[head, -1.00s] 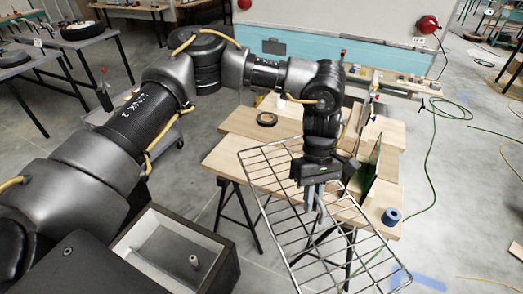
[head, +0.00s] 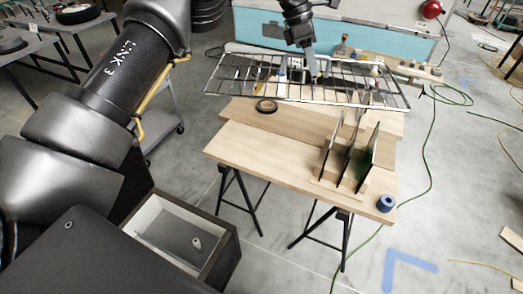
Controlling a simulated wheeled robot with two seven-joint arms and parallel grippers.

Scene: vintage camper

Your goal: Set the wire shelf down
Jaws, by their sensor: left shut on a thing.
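The wire shelf (head: 235,90) is a silver metal grid in the upper middle of the head view. It appears above the far part of the wooden table (head: 260,150), tilted, with table items showing through its bars. My left gripper (head: 311,72) is shut on the wire shelf near the middle of its grid. The fingers point down, and the exact contact is partly hidden among the bars. My right gripper is not in view.
An upright rack with thin dark panels (head: 348,160) stands on the table's right half. The near left tabletop is bare. A green hose (head: 428,150) lies on the floor.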

